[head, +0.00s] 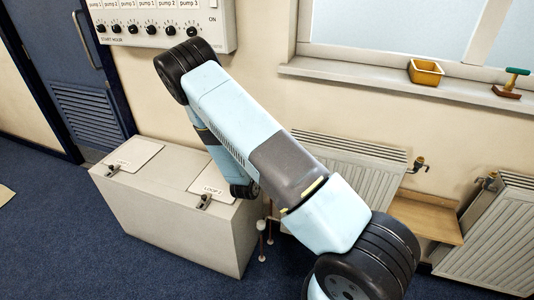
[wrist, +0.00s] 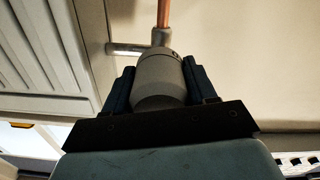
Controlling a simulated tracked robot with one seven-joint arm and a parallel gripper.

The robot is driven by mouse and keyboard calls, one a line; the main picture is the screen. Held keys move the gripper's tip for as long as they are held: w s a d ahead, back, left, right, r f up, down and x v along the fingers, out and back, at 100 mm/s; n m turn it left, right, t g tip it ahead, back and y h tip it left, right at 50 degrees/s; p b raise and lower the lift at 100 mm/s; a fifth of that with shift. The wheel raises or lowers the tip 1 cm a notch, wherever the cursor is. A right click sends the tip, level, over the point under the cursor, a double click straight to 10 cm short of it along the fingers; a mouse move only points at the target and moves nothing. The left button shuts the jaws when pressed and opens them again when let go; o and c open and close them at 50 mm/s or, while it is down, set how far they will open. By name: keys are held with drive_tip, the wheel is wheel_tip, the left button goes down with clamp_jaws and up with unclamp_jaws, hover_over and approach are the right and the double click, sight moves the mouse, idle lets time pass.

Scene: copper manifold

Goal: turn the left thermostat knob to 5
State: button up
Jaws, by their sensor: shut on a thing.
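In the wrist view my gripper (wrist: 159,72) is shut on a grey, rounded thermostat knob (wrist: 159,84), with one dark finger on each side of it. The knob sits on a metal valve body with a copper pipe (wrist: 163,14) running from it and a short stub to the left. No number or mark on the knob can be read. In the head view my arm crosses the middle and hides my gripper and the held knob. I cannot tell from that view which valve is held.
A ribbed radiator (wrist: 40,45) is close on the left in the wrist view. The head view shows a left radiator (head: 345,165), a right radiator (head: 500,235), a wooden shelf (head: 425,217), a grey box (head: 165,225) and a pump panel (head: 165,20). Blue carpet is open in front.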

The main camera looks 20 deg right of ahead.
drive_tip(key=shift+s+d+f, duration=0.1)
idle(0.4)
drive_tip(key=o, duration=1)
drive_tip(key=shift+o, duration=0.2)
drive_tip(key=v, duration=1.3)
drive_tip(key=shift+s+a, duration=0.25)
drive_tip(key=shift+a, duration=0.1)
